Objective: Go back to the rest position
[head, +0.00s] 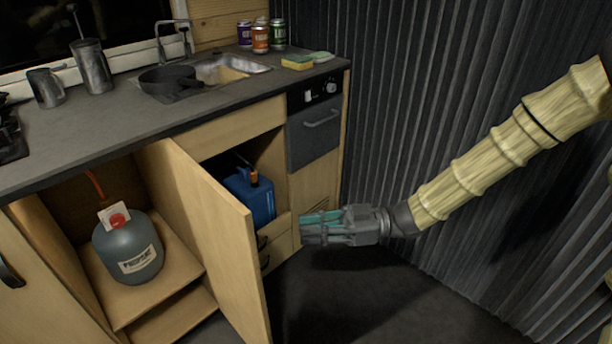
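My gripper (312,228) is at the end of my bamboo-textured arm, which reaches in from the right in the head view. It hangs in front of the lower cabinets, to the right of the open cabinet door (225,250), pointing left. Teal parts show along its fingers. From this angle I cannot tell whether the fingers are apart or closed, and I see no object clearly held in it.
The open door juts out between a cabinet with a grey gas bottle (128,248) and one with a blue canister (250,197). The counter (130,118) holds a pan (172,80), mugs, cans and sponges. A corrugated dark wall (420,90) stands behind my arm. Dark floor (390,300) is clear below.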

